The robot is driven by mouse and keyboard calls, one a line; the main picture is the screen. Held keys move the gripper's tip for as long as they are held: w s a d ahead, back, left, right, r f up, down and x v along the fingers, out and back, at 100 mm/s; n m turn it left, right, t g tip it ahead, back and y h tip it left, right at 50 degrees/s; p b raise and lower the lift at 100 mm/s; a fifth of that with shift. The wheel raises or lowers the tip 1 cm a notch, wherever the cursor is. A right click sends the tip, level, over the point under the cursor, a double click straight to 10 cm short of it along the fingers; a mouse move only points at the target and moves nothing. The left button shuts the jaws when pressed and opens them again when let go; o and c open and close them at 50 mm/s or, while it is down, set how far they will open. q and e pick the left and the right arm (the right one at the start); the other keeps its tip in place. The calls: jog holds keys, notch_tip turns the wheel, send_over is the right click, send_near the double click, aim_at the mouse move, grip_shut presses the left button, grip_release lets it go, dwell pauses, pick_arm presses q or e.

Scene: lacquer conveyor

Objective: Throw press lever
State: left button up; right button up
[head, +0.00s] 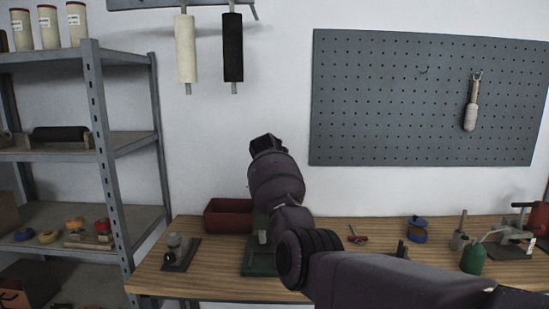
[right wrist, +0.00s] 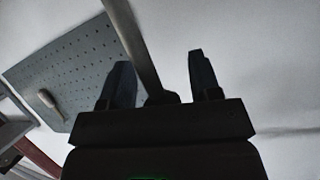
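My right gripper (head: 266,140) is raised above the workbench, in front of the white wall. In the right wrist view its two dark fingers (right wrist: 160,78) stand apart, with a gap between them. A grey bar (right wrist: 132,38) runs down from the top of that view towards the gap beside the left finger; I cannot tell whether it is the press lever or touches the finger. A green-based device (head: 260,268) stands on the bench, partly hidden by my right arm. No press lever shows clearly in the head view. My left gripper is out of view.
The wooden workbench (head: 215,285) holds a red bin (head: 228,216), a small grey device on a dark plate (head: 180,252), a green bottle (head: 473,258) and a red-and-grey tool (head: 520,236). A metal shelf (head: 97,130) stands left. A pegboard (head: 420,100) and hanging rollers are on the wall.

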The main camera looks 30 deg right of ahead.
jog(key=shift+s+a+r, duration=0.1)
jog(key=shift+s+r, duration=0.05)
jog(key=shift+r, duration=0.05)
jog(key=v, duration=1)
jog(key=shift+s, duration=0.15)
jog(key=shift+a, duration=0.15)
dwell(0.4)
